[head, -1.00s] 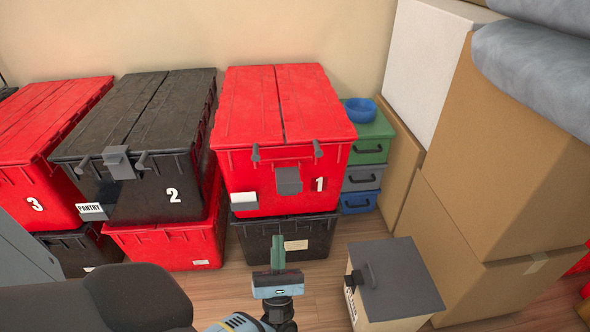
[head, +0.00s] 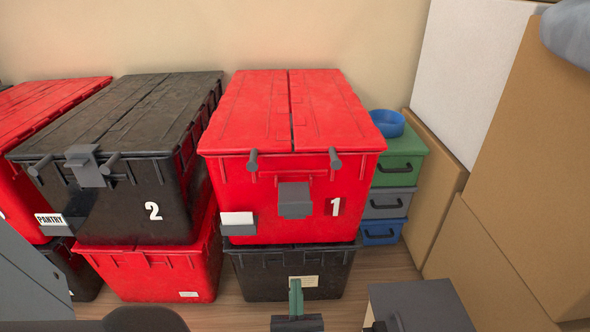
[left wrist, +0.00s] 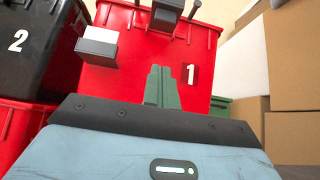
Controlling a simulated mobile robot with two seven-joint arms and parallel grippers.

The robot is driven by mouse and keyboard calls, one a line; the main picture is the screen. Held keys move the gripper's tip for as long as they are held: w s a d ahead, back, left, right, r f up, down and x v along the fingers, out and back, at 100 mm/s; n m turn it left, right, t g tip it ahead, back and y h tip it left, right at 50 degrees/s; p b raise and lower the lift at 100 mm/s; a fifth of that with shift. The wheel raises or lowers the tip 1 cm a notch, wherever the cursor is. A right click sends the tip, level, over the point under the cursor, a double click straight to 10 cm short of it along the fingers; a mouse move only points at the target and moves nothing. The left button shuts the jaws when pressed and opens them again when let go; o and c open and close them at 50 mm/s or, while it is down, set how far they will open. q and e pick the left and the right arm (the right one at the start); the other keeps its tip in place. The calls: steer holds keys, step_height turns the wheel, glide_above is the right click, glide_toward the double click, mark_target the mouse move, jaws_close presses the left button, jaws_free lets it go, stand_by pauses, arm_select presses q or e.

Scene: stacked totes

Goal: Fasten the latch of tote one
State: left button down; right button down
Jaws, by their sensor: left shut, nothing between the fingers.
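Tote one (head: 227,190) is red, with a white number 1 and its two-part lid lying shut. Its grey latch (head: 296,201) hangs down on the front face, below the lid's edge and apart from it. The latch also shows at the top of the left wrist view (left wrist: 166,14). My left gripper (head: 296,288) has its green fingers together, with nothing between them. It points up at the tote's front from low and in front, below the latch in the head view. In the left wrist view the fingers (left wrist: 158,80) are before the red front face. My right gripper is not in view.
Tote one stands on a black tote (head: 260,275). Black tote two (head: 110,205) is at the left, its latch (head: 88,166) up at the lid edge. Small drawers (head: 388,205) and cardboard boxes (head: 500,240) stand at the right. A grey-lidded box (head: 425,305) is at front right.

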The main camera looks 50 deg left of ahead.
arm_select(q)
glide_toward(294, 197)
steer(key=shift+w+a+r, duration=0.25)
steer(key=shift+w+a, duration=0.15)
steer(key=shift+a, duration=0.1)
steer(key=shift+w+a+r, duration=0.25)
steer(key=shift+w+a, duration=0.2)
steer(key=shift+a, duration=0.05)
